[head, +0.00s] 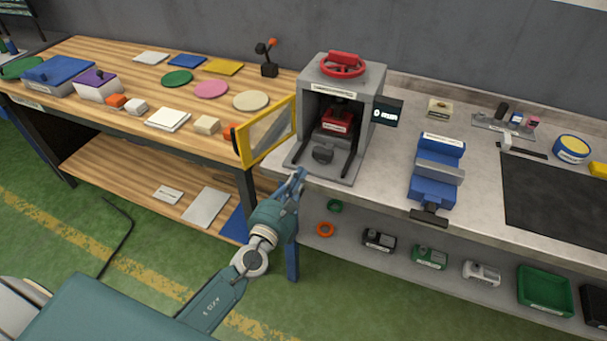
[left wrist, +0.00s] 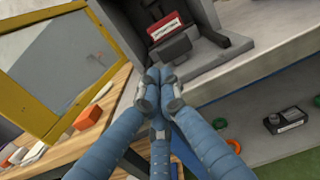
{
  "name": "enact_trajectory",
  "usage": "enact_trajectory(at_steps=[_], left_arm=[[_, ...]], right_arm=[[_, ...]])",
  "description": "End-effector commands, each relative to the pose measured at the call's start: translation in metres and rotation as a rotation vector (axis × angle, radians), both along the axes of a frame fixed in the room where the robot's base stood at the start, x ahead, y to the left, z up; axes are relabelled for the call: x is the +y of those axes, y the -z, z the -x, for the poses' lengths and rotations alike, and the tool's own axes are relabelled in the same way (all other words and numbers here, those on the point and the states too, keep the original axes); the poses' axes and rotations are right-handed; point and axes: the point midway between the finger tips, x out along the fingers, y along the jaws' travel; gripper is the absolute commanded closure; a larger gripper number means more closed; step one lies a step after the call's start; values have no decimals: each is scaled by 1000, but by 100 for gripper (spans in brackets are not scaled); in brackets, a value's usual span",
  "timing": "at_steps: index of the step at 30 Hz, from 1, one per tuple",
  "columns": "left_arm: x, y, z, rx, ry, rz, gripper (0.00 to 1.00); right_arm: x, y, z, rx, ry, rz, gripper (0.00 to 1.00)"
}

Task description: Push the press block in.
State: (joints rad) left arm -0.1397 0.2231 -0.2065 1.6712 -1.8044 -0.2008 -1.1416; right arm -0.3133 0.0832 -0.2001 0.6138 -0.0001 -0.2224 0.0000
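The press (head: 376,92) is a grey open-fronted housing with a red handwheel (head: 342,64) on top. Inside it sits a red labelled block (head: 337,121), which looks like the press block; it also shows in the left wrist view (left wrist: 164,31). A dark rounded handle or pad (head: 323,154) is in front of the red block, low between two dark rails. My left gripper (head: 297,177) is just outside the press's front edge, apart from the block. In the left wrist view its fingertips (left wrist: 160,77) are together and empty, pointing toward the dark pad. My right gripper is out of view.
A yellow-framed clear door (head: 268,136) stands swung open left of the press opening. A small display (head: 385,113) is at the press's right side. A blue vise (head: 434,185) stands farther right on the bench. The wooden table (head: 110,55) at left holds several plates and blocks.

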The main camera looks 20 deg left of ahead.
Motion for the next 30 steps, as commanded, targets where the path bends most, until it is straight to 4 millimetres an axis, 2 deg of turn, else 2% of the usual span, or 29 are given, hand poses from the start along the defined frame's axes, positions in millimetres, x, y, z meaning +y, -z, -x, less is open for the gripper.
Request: enact_trajectory(at_steps=[2, 5, 10, 13, 17, 23, 26, 29, 30], left_arm=[[1, 1, 13, 1, -1, 0, 100], [2, 2, 28, 0, -1, -1, 100], [3, 3, 57, 1, -1, -1, 100], [4, 3, 71, 1, -1, 0, 100], [4, 1, 81, -1, -2, -1, 100], [4, 1, 83, 1, -3, 2, 100], [7, 18, 83, 35, -12, 54, 100], [15, 62, 86, 125, -44, 197, 100], [19, 87, 90, 174, -67, 281, 100]], right_arm=[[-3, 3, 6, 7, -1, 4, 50], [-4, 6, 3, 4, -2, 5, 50], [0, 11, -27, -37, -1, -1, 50], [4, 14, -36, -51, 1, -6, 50], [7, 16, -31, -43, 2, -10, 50], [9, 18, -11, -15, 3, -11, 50], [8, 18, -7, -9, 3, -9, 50], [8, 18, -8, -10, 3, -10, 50], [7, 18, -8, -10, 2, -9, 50]])
